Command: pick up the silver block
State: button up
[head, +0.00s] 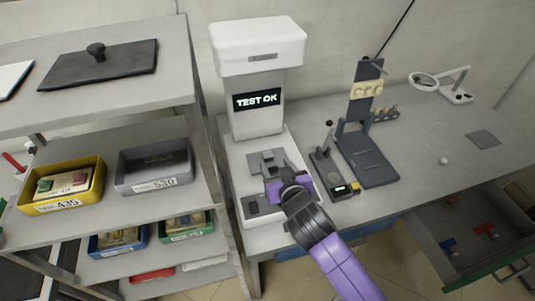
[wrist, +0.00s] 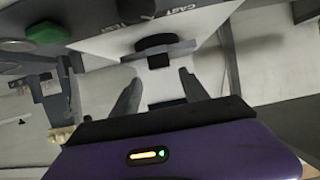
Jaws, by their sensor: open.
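My gripper (head: 277,184) is over the base of the white test machine (head: 258,48) in the head view, with its purple body seen from behind. In the wrist view its two dark fingers (wrist: 158,78) are apart, with nothing held between them. Beyond them are a white surface and a dark rounded part with a black square (wrist: 159,60). A grey stepped fixture (head: 266,160) stands on the machine's base just beyond my gripper. I cannot clearly make out a silver block; it may be hidden by my gripper or blend with the grey parts.
The machine's screen reads "TEST OK" (head: 257,99). A dark stand (head: 368,160) is right of my gripper, and an open drawer (head: 470,240) juts out at lower right. A rack at left holds a yellow bin (head: 37,207) and a grey bin (head: 125,182). The right benchtop is mostly clear.

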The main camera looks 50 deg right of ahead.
aim_at(268, 156)
jog(key=shift+p+x, duration=0.8)
jog(key=shift+x, duration=2.2)
jog(key=shift+w+a+r, duration=0.1)
grip_shut()
